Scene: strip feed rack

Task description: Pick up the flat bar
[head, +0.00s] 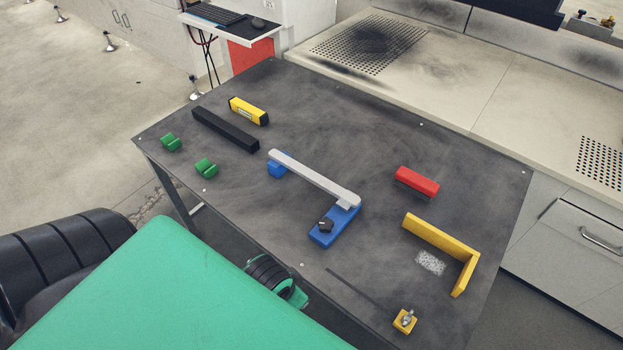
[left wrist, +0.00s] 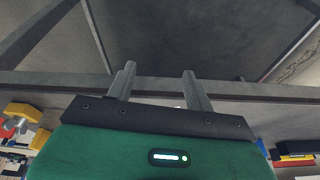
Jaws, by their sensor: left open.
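A long light-grey flat bar (head: 312,178) lies on the dark table in the head view. My right gripper is in neither view.
The dark table (head: 300,110) also holds a black bar (head: 226,130), a yellow block (head: 248,111), two green cradles (head: 171,142), a red block (head: 417,181), a yellow L-shaped fence (head: 440,238) and a small yellow block with a metal knob (head: 405,321). Its back middle is clear.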

